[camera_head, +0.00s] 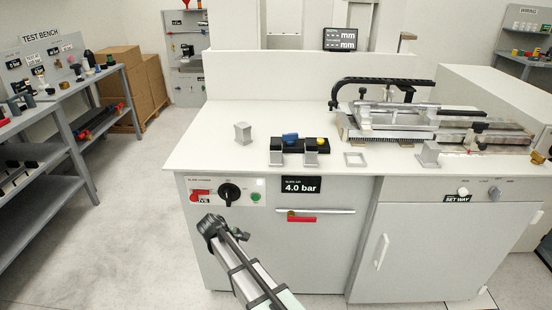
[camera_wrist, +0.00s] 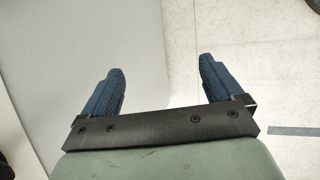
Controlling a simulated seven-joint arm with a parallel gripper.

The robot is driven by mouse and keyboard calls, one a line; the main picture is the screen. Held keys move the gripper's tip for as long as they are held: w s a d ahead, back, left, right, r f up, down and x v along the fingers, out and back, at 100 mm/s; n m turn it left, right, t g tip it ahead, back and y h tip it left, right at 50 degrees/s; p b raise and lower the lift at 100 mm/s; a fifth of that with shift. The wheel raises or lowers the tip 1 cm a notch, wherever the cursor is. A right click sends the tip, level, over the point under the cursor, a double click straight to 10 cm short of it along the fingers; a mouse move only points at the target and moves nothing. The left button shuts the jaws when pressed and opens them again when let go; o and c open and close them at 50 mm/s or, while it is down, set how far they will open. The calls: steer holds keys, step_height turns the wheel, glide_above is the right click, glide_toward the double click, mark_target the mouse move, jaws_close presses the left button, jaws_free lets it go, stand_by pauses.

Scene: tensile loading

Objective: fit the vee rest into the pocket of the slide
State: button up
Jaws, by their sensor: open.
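My gripper (camera_wrist: 161,66) is open in the wrist view, its two blue fingers wide apart with nothing between them. In the head view part of my arm shows at bottom centre, in front of the bench; the fingers cannot be made out there. Several small grey metal blocks stand on the white bench top: one at the left (camera_head: 242,134), two at the black holder (camera_head: 293,158), and one at the right (camera_head: 429,154). I cannot tell which is the vee rest. The metal slide assembly (camera_head: 395,120) lies at the right of the bench; its pocket cannot be clearly made out.
A flat square frame (camera_head: 355,159) lies right of the holder, which carries a blue part (camera_head: 290,138). A black arched handle (camera_head: 385,82) rises over the assembly. The bench front has a selector knob (camera_head: 229,193) and a red-marked handle (camera_head: 302,219). The bench top's left side is mostly clear.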

mark_target(276, 149)
steer(key=w+a+r+n+t+y, duration=0.1)
steer(key=a+r+n+t, duration=0.15)
steer(key=a+r, duration=1.1)
steer(key=w+a+r+n+t, duration=0.2)
steer(key=a+r+n, duration=0.2)
steer(key=a+r, duration=0.95)
steer(key=w+d+r+m+g, duration=0.1)
steer(key=w+d+r, duration=0.2)
steer(key=d, duration=0.4)
steer(key=w+d+r+m+g, duration=0.2)
steer(key=w+d+r, duration=0.1)
steer(key=d+r, duration=0.2)
steer(key=w+d+r+m+g+y, duration=0.1)
steer(key=w+d+r, duration=0.2)
steer(key=d, duration=0.6)
steer(key=shift+w+d+r+g, duration=0.25)
steer(key=shift+w+r+g, duration=0.05)
steer(key=shift+r+g, duration=0.1)
steer(key=w+d+r+m+g+y, duration=0.1)
steer(key=d+r+y, duration=0.1)
steer(key=d+r, duration=0.5)
steer(key=w+d+r+m+g+y, duration=0.1)
steer(key=w+d+r+m+g, duration=0.1)
steer(key=d, duration=0.9)
steer(key=shift+n, duration=0.25)
step_height(276, 149, down, 13)
steer(key=shift+s+f, duration=0.1)
steer(key=shift+f, duration=0.05)
